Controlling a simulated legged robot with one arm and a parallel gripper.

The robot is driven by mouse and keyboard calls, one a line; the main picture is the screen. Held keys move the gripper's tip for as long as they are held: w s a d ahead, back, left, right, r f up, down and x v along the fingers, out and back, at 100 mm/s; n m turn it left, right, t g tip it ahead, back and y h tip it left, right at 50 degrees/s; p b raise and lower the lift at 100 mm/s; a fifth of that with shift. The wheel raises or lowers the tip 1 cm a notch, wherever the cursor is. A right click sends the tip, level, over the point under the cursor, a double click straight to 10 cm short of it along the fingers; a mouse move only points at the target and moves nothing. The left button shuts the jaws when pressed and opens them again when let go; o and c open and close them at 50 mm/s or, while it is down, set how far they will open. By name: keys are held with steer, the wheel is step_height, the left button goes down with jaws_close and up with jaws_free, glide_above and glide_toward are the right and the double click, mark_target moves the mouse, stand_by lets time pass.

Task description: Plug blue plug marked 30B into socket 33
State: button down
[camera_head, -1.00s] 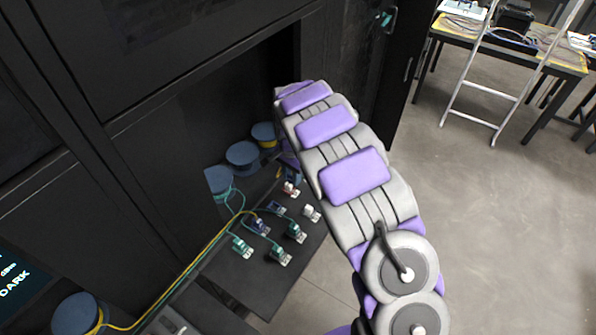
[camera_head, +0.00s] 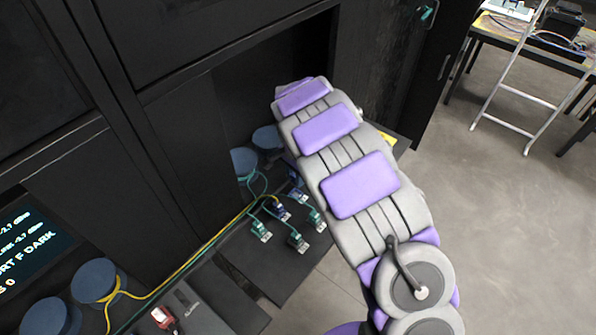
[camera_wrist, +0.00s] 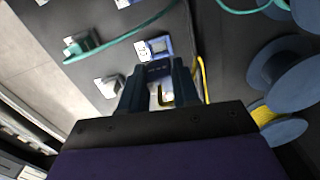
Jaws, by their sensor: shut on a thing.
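My gripper (camera_wrist: 158,72) is shut on a dark blue plug (camera_wrist: 157,69) in the wrist view, with small marks on its face that I cannot read. In the head view my arm hides the gripper and held plug. A dark blue plug (camera_head: 279,210) and a blue one (camera_head: 298,196) show on the panel there. Socket 33's number is not readable.
Green plugs (camera_head: 260,230) (camera_head: 298,241) (camera_head: 317,220) stand on the dark panel (camera_head: 270,262). A white socket piece (camera_wrist: 109,86) is left of the fingers. Blue spools (camera_wrist: 282,75) stand close on the right. Green and yellow cables run along the panel's left side.

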steer(key=shift+f, duration=2.35)
steer(key=shift+p, duration=0.3)
steer(key=shift+f, duration=0.45)
stand_by(0.3)
steer(key=c, duration=0.8)
jaws_free()
steer(key=shift+o, duration=0.2)
steer(key=shift+r, duration=0.1)
step_height(320, 180, up, 17)
steer(key=p, duration=0.2)
